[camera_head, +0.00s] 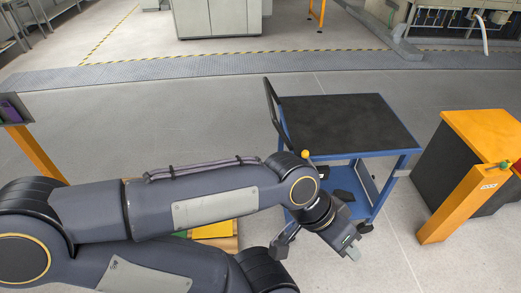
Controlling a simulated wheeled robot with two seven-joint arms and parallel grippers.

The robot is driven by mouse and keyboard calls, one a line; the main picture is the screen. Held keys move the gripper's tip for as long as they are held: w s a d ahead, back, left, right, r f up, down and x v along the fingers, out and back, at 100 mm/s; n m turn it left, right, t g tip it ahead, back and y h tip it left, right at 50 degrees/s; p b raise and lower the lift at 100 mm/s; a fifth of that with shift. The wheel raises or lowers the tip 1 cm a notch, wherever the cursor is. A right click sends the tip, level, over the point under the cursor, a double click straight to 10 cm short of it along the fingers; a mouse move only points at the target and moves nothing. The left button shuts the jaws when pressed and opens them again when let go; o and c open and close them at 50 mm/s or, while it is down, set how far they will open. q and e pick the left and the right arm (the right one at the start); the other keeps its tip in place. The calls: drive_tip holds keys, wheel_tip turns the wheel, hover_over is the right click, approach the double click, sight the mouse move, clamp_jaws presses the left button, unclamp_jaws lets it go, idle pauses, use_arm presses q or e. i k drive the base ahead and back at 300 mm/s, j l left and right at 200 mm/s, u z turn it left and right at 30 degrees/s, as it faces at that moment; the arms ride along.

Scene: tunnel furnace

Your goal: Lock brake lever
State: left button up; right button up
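A blue cart with a black top (350,122) stands at the centre right, with an upright dark handle frame at its left end. A small yellow knob (305,154) shows at the cart's near left corner, just above my arm's wrist joint. I cannot tell for sure that it belongs to the brake lever. My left arm comes in from the left and crosses in front of the cart. My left gripper (350,247) points down to the right by the cart's near side, below the knob and apart from it. Its fingers are too small to judge. My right gripper is not in view.
An orange-topped dark box (482,125) and a slanted orange post (462,205) with a green knob stand right of the cart. A yellow item (215,229) lies partly hidden behind my arm. Another orange post (40,155) stands at left.

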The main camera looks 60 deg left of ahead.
sight(305, 154)
drive_tip(key=u, duration=1.85)
drive_tip(key=i+j+u, duration=0.2)
drive_tip(key=i+u, duration=0.25)
drive_tip(key=k, duration=0.1)
